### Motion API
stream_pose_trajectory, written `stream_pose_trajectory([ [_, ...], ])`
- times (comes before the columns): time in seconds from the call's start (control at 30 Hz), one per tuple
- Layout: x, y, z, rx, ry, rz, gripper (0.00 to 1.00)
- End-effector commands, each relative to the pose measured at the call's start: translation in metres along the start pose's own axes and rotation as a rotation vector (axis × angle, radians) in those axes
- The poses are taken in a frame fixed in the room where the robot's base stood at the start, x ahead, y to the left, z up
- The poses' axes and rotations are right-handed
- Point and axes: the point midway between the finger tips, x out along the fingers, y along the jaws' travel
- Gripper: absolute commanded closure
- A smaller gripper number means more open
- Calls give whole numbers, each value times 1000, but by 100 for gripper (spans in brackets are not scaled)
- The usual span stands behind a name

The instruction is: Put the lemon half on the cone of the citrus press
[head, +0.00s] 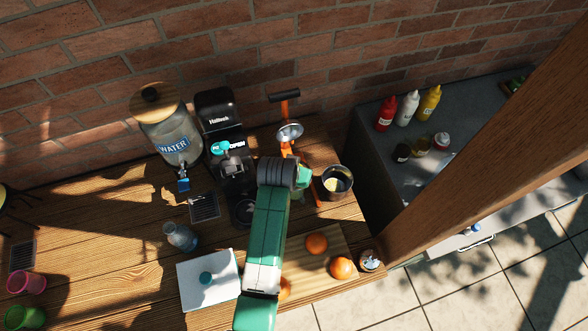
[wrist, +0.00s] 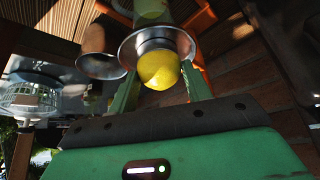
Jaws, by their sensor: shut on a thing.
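The yellow lemon half (wrist: 158,72) sits between the two green fingers of my gripper (wrist: 161,68) in the wrist view, round side toward the camera. My gripper is shut on it. A shiny metal dish (wrist: 128,52) of the citrus press shows just beyond the lemon half; I cannot tell whether they touch. In the head view the orange citrus press (head: 285,108) stands near the wall, its upper metal cup (head: 290,131) above my gripper (head: 303,176). My arm hides the lemon half, the cone and the press's lower part there.
A dark metal pot (head: 348,181) stands right of the press. The black coffee machine (head: 223,135) and water dispenser (head: 168,130) are left. Oranges (head: 317,243) lie on a cutting board (head: 303,262). A white board (head: 195,285) lies in front. Bottles (head: 386,113) stand on the grey counter.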

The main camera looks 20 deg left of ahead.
Motion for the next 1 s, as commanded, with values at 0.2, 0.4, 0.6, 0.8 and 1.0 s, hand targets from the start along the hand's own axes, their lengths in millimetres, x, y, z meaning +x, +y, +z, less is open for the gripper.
stream_pose_trajectory([
  [0.2,2,0,1,0,-1,0,29],
  [0.4,1,0,1,0,0,0,29],
  [0.6,-25,0,-1,-1,2,-1,29],
  [0.8,-77,0,-1,0,3,-1,29],
  [1.0,-112,0,-1,-1,1,-1,29],
])
